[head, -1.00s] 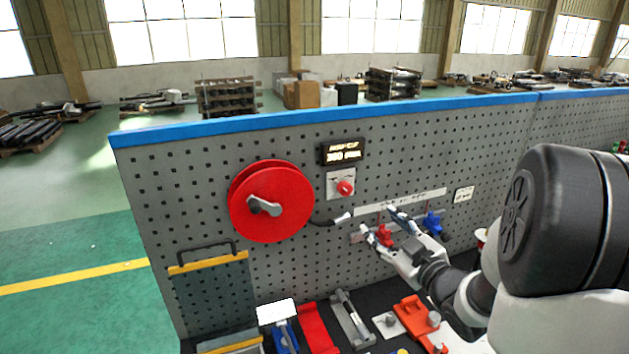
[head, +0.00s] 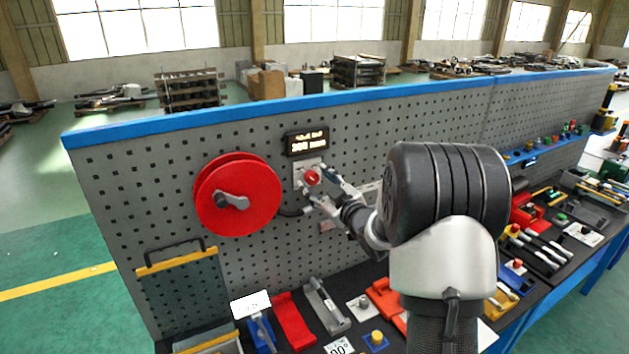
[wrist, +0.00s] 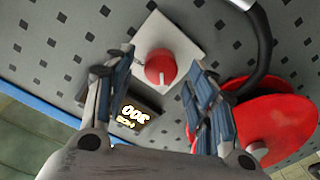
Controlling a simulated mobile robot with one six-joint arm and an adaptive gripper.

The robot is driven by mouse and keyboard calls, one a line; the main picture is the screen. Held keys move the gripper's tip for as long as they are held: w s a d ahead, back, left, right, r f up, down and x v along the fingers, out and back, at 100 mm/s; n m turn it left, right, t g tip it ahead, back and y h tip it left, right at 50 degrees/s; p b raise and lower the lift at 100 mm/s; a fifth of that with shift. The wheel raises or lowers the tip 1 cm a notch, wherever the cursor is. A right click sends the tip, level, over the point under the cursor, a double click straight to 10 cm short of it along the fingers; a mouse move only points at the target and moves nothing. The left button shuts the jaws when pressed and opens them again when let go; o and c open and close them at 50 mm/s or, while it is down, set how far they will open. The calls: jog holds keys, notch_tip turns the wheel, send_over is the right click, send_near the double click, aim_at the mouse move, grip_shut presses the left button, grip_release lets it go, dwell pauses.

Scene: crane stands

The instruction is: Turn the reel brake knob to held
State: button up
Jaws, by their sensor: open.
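The reel brake knob (head: 313,177) is a small red knob on a light square plate, mounted on the grey pegboard below a small display. In the wrist view the knob (wrist: 160,67) stands between the two fingers, with its plate (wrist: 176,36) behind it. My gripper (head: 324,186) is open at the knob in the head view. In the wrist view my gripper's fingers (wrist: 160,82) are spread to either side of the knob, with gaps showing. The red reel (head: 238,196) with a grey crank is on the board to the left of the knob.
The lit display (head: 307,142) sits just above the knob; its text is hard to read. A dark hose (wrist: 262,55) runs close beside the right finger in the wrist view. Fixtures and tools lie on the black bench (head: 345,335) below.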

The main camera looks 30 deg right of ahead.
jog(key=shift+w+a, duration=0.1)
jog(key=shift+w, duration=0.75)
jog(key=c, duration=1.1)
jog(key=shift+o, duration=0.2)
